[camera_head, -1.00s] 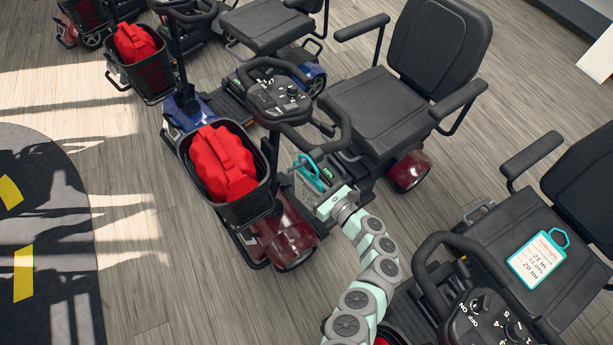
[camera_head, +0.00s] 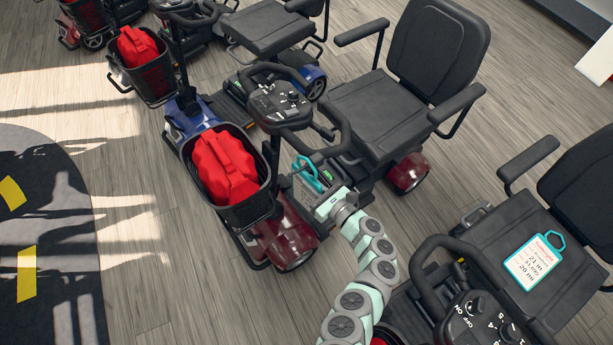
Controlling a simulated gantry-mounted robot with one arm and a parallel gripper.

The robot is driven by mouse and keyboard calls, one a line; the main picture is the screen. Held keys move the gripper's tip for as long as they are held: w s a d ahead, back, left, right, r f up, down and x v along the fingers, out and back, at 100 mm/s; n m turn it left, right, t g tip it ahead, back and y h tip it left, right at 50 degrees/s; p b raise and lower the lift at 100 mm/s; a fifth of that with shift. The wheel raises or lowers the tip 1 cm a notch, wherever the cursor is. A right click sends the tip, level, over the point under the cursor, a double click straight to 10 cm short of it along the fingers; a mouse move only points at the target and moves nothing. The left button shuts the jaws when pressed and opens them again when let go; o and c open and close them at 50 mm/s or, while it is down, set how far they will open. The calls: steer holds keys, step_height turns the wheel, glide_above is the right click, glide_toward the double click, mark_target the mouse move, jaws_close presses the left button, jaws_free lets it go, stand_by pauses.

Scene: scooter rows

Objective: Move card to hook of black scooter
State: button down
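A white card with a teal frame and handle loop (camera_head: 535,260) lies face up on the black seat of the right scooter (camera_head: 492,245). A second teal-framed piece (camera_head: 307,176), like another card, is seen at a steep angle beside the steering column of the dark red scooter (camera_head: 283,238). My gripper (camera_head: 322,199) is right at this teal piece. I cannot tell whether its fingers hold it or only stand beside it. No hook can be made out clearly.
The dark red scooter's basket (camera_head: 240,212) holds a red bag (camera_head: 224,165). A blue scooter (camera_head: 190,118) and others stand behind, at upper left. A dark mat (camera_head: 45,230) with yellow marks lies at left. The wooden floor between mat and scooters is clear.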

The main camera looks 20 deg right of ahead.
steer(key=shift+a+r, duration=0.25)
steer(key=shift+r, duration=0.05)
steer(key=shift+p, duration=0.3)
steer(key=shift+s+a+p, duration=0.15)
steer(key=shift+a+p, duration=0.35)
steer(key=shift+a, duration=0.55)
steer(key=shift+s+a+p, duration=0.15)
steer(key=shift+a+p, duration=0.35)
steer(key=shift+a, duration=0.5)
steer(key=a+r+p, duration=0.1)
steer(key=a+p, duration=0.1)
steer(key=a, duration=0.4)
steer(key=shift+s+p, duration=0.4)
